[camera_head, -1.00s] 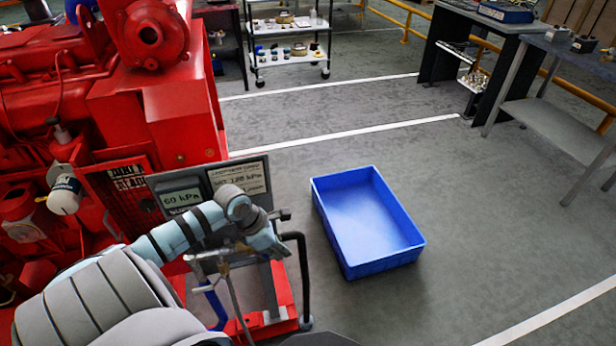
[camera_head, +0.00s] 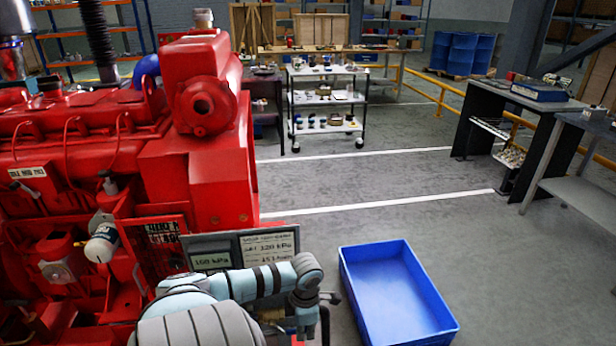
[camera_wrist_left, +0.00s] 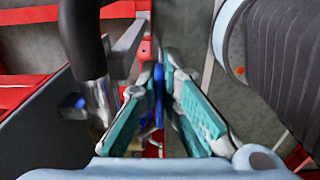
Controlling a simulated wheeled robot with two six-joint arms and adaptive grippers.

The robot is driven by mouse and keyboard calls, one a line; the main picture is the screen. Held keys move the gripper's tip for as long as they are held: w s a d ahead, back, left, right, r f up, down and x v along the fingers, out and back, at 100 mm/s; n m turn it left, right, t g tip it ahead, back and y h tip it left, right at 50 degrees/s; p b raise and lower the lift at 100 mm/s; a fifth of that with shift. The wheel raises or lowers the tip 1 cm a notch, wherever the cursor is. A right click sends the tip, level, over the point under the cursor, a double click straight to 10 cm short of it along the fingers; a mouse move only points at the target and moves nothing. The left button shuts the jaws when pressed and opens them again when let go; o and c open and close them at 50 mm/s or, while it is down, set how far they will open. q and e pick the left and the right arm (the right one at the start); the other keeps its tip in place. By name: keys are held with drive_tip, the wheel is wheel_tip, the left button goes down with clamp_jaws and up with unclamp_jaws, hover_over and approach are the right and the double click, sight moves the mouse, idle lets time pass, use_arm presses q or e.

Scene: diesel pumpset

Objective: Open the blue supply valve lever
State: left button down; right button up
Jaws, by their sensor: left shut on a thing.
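My left gripper (camera_head: 306,318) is at the lower middle of the head view, beside the pumpset's front panel and pointing down. Its fingertips and the lever are hidden there. In the left wrist view, the teal fingers of the left gripper (camera_wrist_left: 163,85) are closed on the blue supply valve lever (camera_wrist_left: 158,88), which shows as a narrow blue strip between them. The red diesel pumpset (camera_head: 190,165) fills the left of the head view. Its grey display (camera_head: 211,260) shows a kPa figure that looks like 160 or 100. My right gripper is not in view.
A black curved pipe (camera_wrist_left: 84,40) stands close to the left of the gripper in the wrist view. A set-point card (camera_head: 268,246) reads 120 kPa. An empty blue crate (camera_head: 440,300) lies on the floor to the right. A shelf trolley (camera_head: 327,105) stands behind; the floor between is clear.

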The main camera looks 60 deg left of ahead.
use_arm(q)
drive_tip(key=c, duration=1.8)
unclamp_jaws()
drive_tip(key=shift+a+f, duration=0.1)
drive_tip(key=shift+o, duration=0.2)
wheel_tip(320, 180, up, 8)
drive_tip(key=shift+w+f, duration=0.1)
drive_tip(key=shift+f, duration=0.1)
